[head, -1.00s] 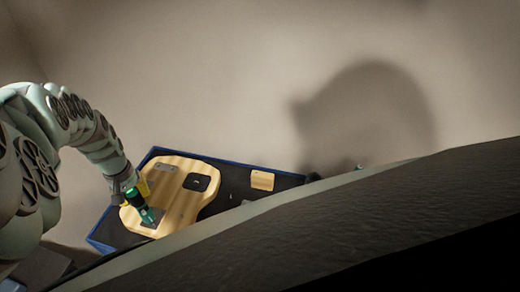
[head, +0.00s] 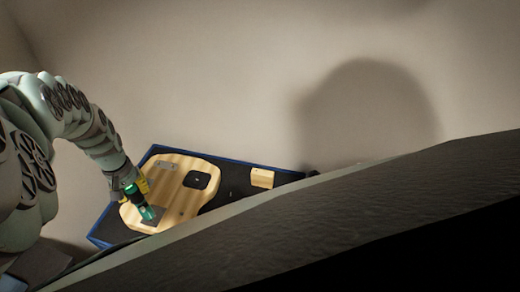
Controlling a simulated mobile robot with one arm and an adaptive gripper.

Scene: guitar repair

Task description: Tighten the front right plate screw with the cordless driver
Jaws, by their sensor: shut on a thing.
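A pale wooden guitar body (head: 188,172) lies flat on a dark mat. A grey metal plate (head: 152,224) is at its near left end. A green and dark cordless driver (head: 136,195) is in my gripper (head: 132,184), tilted, with its tip down at the plate. My gripper is shut on the driver, and its fingers are mostly hidden behind the tool and my wrist. The plate screws are too small to make out, so I cannot tell whether the tip sits on one.
A black part (head: 196,180) and a second small metal plate (head: 168,166) are on the guitar body. A small wooden block (head: 262,178) lies to the right on the dark mat (head: 232,181), which has a blue edge. A large dark surface fills the lower right and blocks the view.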

